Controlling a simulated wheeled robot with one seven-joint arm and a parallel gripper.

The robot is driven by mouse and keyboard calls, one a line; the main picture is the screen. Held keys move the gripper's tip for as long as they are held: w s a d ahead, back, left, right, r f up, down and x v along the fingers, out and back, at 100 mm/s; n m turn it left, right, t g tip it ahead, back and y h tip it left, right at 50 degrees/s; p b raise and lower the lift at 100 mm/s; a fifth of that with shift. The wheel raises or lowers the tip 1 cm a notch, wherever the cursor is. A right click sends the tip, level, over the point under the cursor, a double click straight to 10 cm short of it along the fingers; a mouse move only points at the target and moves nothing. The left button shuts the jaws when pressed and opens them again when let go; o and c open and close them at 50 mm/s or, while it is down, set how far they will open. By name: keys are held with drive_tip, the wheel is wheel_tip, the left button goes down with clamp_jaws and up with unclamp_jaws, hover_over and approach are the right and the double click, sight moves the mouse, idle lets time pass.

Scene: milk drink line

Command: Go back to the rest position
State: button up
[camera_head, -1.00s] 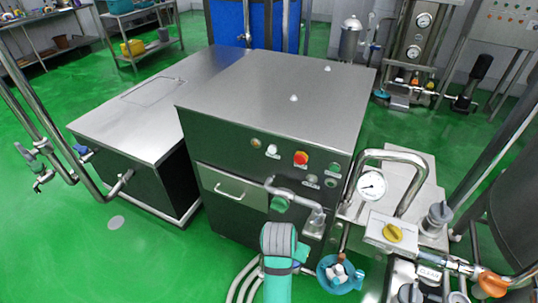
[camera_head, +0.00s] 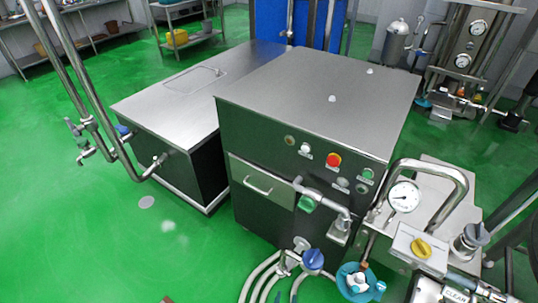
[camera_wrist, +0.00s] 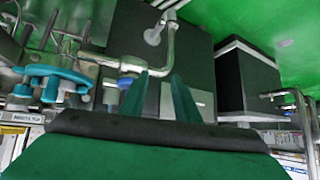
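My gripper (camera_wrist: 158,82) shows in the wrist view, with its two teal fingers apart and nothing held between them. Behind the fingers are a bent steel pipe (camera_wrist: 172,45) and a valve with a blue knob (camera_wrist: 126,80). In the head view my gripper and arm are not clearly seen. A blue-handled valve (camera_head: 313,260) on the hoses shows plainly at the bottom of the head view.
A large steel machine (camera_head: 325,95) with buttons stands in the middle. A lower steel box (camera_head: 165,105) is behind it to the left. Green floor (camera_head: 60,230) is open at the left.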

drive_tip(key=s+a+r+n+t+y, duration=0.1)
drive_tip(key=s+a+r+t, duration=0.1)
drive_tip(key=s+r, duration=0.5)
drive_tip(key=s+a+r+n+t, duration=0.2)
drive_tip(key=s+r, duration=0.5)
drive_tip(key=s, duration=0.5)
drive_tip(key=shift+a+t+y, duration=0.4)
drive_tip(key=shift+a+t, duration=0.2)
drive_tip(key=shift+t, duration=0.4)
drive_tip(key=shift+o, duration=0.3)
